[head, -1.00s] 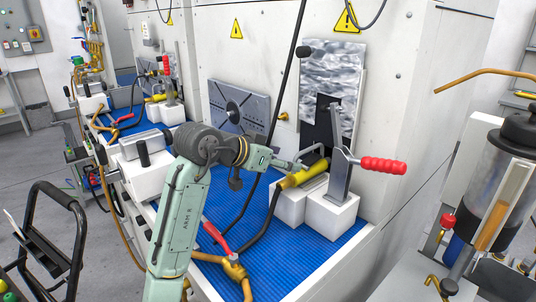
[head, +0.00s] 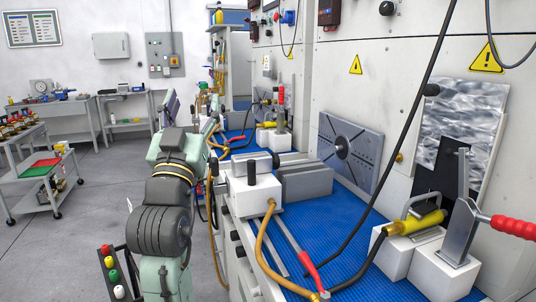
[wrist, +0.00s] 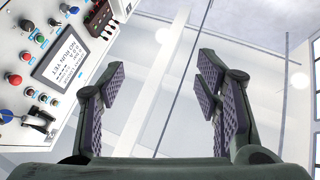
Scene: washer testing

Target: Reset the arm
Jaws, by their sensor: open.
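My gripper (wrist: 160,88) is open in the wrist view, with its padded fingers wide apart and nothing between them. Behind it are pale, blurred wall or ceiling surfaces. In the head view my pale green arm (head: 165,215), with dark ribbed joints, stands at the lower left middle, beside the bench. My gripper cannot be made out in the head view.
A control panel (wrist: 70,60) with a screen and buttons is left of the fingers. The blue-topped bench (head: 345,225) holds a red-handled clamp (head: 462,220), a yellow-handled fixture (head: 415,222) and hoses.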

